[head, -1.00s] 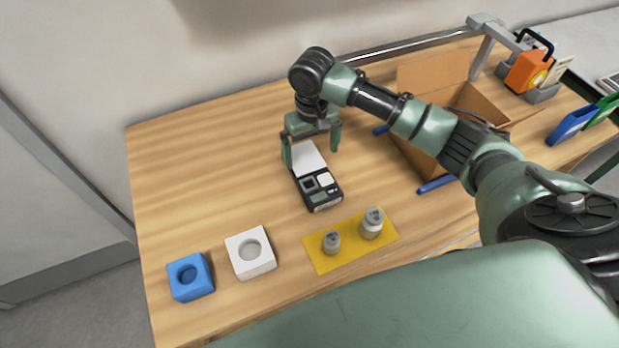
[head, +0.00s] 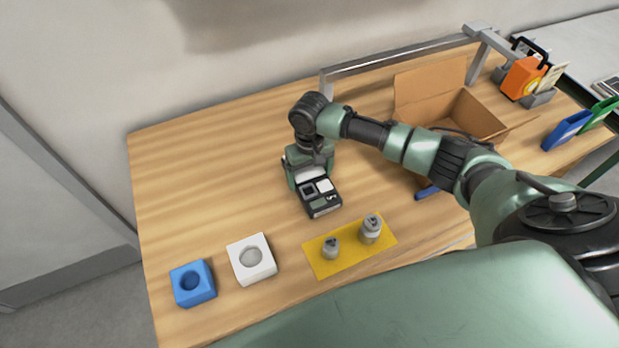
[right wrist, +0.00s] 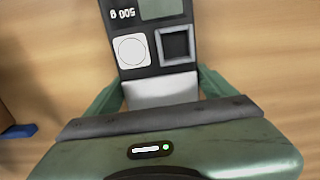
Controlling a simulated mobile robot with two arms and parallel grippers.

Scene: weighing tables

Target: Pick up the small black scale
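The small black scale (head: 322,206) lies on the wooden table, with a silver plate at its far end and a display and square pads at its near end. My right gripper (head: 311,170) is down over the far part of the scale, with one finger on each side. In the right wrist view the scale (right wrist: 152,72) runs between the two green fingers, at the silver plate. The fingers look very close to its sides; I cannot tell whether they press on it. The scale rests on the table. My left gripper is not in view.
A yellow mat (head: 326,269) with two metal weights lies nearer. A white block (head: 266,270) and a blue block (head: 203,293) with round hollows are at the near left. The table's left part is clear.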

